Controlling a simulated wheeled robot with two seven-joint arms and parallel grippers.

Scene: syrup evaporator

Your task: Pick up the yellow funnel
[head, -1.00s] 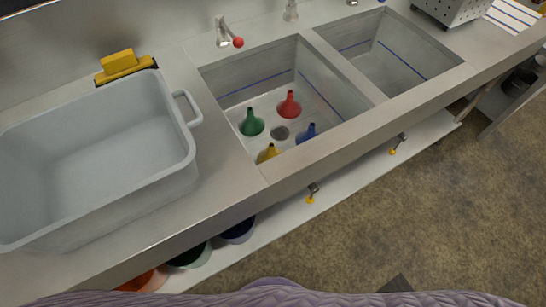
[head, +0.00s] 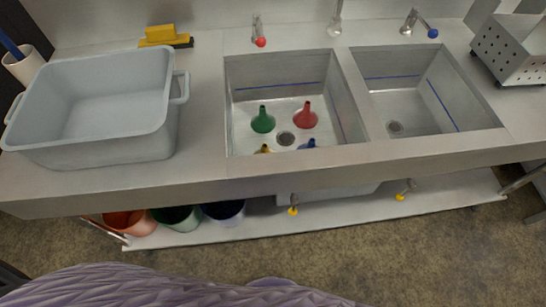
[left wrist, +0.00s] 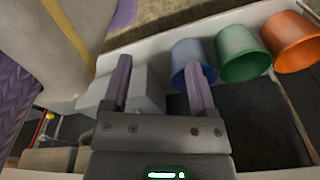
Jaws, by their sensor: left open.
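The yellow funnel (head: 264,149) stands in the left sink basin (head: 240,135). In the head view only its top shows; the basin's front edge hides the rest. A green funnel (head: 263,122), a red funnel (head: 305,117) and a blue funnel (head: 308,144) share the basin, around the drain. My left gripper (left wrist: 160,82) shows in the left wrist view with its two fingers apart and nothing between them. It is away from the funnels, near the lower shelf with buckets. My right gripper is in neither view.
A grey tub (head: 100,145) stands on the counter left of the sink, with a yellow-handled tool (head: 166,36) behind it. The right basin (head: 425,105) looks empty. Blue (left wrist: 190,55), green (left wrist: 240,55) and orange (left wrist: 290,42) buckets sit on the shelf below the counter.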

